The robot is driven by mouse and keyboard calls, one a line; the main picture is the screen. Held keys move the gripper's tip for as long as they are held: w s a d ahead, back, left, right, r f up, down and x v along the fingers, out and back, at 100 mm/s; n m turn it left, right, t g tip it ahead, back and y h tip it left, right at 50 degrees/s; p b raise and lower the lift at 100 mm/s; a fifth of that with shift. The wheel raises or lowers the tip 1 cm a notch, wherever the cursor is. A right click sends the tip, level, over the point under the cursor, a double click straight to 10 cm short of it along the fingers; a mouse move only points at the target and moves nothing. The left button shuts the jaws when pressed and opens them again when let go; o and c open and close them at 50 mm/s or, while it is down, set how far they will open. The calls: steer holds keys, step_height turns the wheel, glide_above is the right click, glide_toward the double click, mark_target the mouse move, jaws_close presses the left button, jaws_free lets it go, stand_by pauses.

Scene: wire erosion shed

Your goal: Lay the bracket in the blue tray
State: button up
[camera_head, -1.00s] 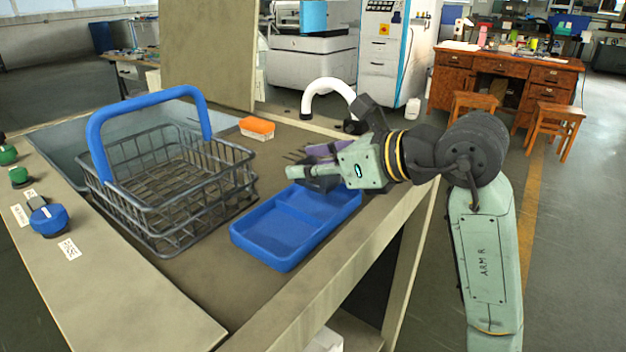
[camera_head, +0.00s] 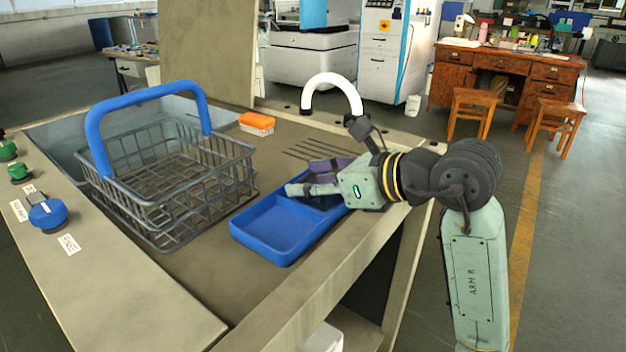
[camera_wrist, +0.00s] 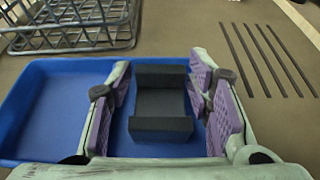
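The blue tray (camera_head: 276,232) lies on the bench to the right of the wire basket; it also shows in the wrist view (camera_wrist: 45,110). The bracket (camera_wrist: 160,103), a dark grey channel-like piece with raised ends, is in the tray's right-hand compartment. My gripper (camera_head: 308,178) is over that compartment. In the wrist view my gripper (camera_wrist: 160,66) has its purple-padded fingers apart on either side of the bracket. Blue tray shows between the left finger and the bracket; the right finger is close to it. In the head view the gripper hides the bracket.
A wire basket (camera_head: 180,195) with a blue handle stands left of the tray. An orange-lidded box (camera_head: 257,122) lies behind. Several thin dark rods (camera_wrist: 262,60) lie on the bench beyond the tray. A white curved pipe (camera_head: 331,80) rises at the back.

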steer(key=shift+r+p, duration=0.3)
steer(key=shift+p, duration=0.05)
steer(key=b+v, duration=0.1)
steer(key=v, duration=1.1)
